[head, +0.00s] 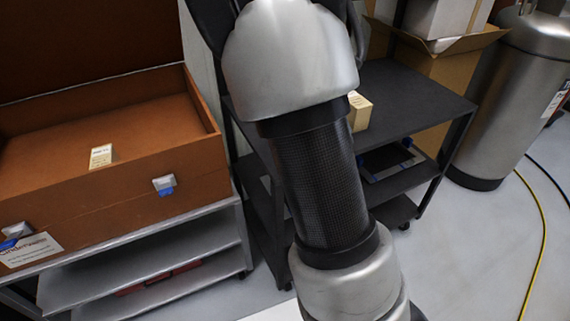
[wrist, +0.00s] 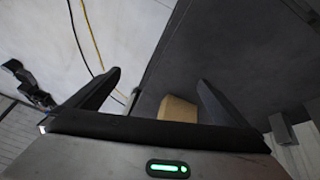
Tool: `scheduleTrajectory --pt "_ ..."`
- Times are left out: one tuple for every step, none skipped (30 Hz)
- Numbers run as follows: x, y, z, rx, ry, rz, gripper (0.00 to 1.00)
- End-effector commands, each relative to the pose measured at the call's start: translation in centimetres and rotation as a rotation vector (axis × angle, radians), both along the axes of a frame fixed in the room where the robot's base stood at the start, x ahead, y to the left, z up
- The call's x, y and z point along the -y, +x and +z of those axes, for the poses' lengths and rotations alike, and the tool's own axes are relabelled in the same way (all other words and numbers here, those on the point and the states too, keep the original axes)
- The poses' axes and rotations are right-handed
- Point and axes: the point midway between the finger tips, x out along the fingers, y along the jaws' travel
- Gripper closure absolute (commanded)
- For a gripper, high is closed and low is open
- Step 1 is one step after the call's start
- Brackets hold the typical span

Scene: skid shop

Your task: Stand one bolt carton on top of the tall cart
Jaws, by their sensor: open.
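The tall cart (head: 425,100) is dark, with a flat top and lower shelves, right of centre in the head view. A tan bolt carton (head: 359,112) stands on its top, partly hidden behind my arm. In the wrist view this carton (wrist: 178,109) shows between the fingers, closer to the right one, on the dark cart top (wrist: 225,50). My gripper (wrist: 160,76) is open and empty in the wrist view; my arm hides it in the head view. Another small pale carton (head: 101,156) lies in the open brown case at left.
The brown case (head: 190,150) sits on a grey shelved cart (head: 215,222). A flat dark item (head: 392,160) lies on the tall cart's lower shelf. A cardboard box (head: 440,65) and a metal tank (head: 500,100) stand behind and right. Cables (head: 541,240) cross the floor at right.

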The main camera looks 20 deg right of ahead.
Motion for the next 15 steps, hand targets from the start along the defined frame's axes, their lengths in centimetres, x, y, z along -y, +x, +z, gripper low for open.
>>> scheduleTrajectory --pt "-1.8 -1.5 1.1 0.009 0.081 0.064 0.0" --pt "-2.9 -2.3 1.6 0.011 0.123 0.113 0.0" --pt "-4.4 -3.4 2.4 0.015 0.172 0.182 0.0" --pt "-5.5 -4.2 3.1 0.021 0.203 0.237 0.0" --pt "-6.7 -5.1 3.9 0.03 0.232 0.293 0.0" --pt "-8.2 -6.3 4.9 0.041 0.261 0.373 0.0" --pt "-9.3 -7.2 5.7 0.052 0.279 0.433 0.0" --pt "-10.3 -8.2 6.4 0.061 0.291 0.495 0.0" --pt "-11.7 -9.6 7.4 0.076 0.3 0.579 0.0" --pt "-12.7 -10.7 8.1 0.088 0.302 0.642 0.0" --pt "-13.7 -11.7 8.8 0.098 0.298 0.705 0.0" --pt "-14.8 -13.2 9.6 0.111 0.287 0.784 0.0" --pt "-15.6 -14.2 10.0 0.118 0.275 0.844 0.0" --pt "-16.3 -15.2 10.4 0.125 0.258 0.898 0.0" --pt "-17.1 -16.5 10.8 0.13 0.235 0.966 0.0"
